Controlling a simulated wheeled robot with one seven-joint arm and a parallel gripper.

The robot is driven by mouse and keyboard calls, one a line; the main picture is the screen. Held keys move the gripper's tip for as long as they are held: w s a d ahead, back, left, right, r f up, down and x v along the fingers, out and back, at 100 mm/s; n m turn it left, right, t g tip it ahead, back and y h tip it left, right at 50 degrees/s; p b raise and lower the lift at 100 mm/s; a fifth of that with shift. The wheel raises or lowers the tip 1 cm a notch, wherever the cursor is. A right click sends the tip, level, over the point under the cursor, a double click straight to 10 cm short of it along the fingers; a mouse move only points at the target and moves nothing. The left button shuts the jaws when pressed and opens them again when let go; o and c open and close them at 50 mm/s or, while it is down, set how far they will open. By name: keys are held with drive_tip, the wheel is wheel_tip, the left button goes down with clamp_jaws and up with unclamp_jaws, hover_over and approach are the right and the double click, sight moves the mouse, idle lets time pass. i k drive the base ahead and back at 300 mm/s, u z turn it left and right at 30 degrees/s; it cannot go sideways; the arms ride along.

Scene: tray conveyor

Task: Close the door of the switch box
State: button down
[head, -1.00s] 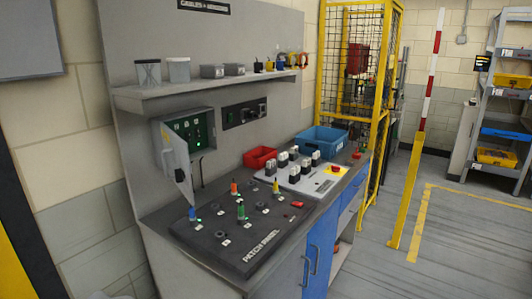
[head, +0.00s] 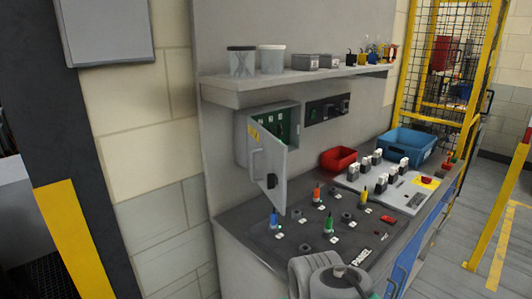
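The switch box (head: 240,137) is a grey box on the upright back panel, under the shelf. Its grey door (head: 268,177) stands open, swung out toward me, with a handle and a dark latch on its face. Green switch parts show inside the box. A part of my own arm (head: 318,275) shows at the bottom of the head view, in front of the bench. I cannot make out the gripper's fingers.
The dark patch panel (head: 288,243) with several coloured plugs lies on the bench below the door. A red bin (head: 338,159) and a blue bin (head: 407,147) stand farther right. The shelf (head: 300,79) with cups and small boxes juts out above the box. A yellow cage (head: 440,85) stands at the back right.

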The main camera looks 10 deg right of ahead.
sight(267, 155)
drive_tip(key=i, duration=0.25)
drive_tip(key=k, duration=0.5)
drive_tip(key=u, duration=0.75)
drive_tip(key=i, duration=0.7)
drive_tip(key=u, duration=1.15)
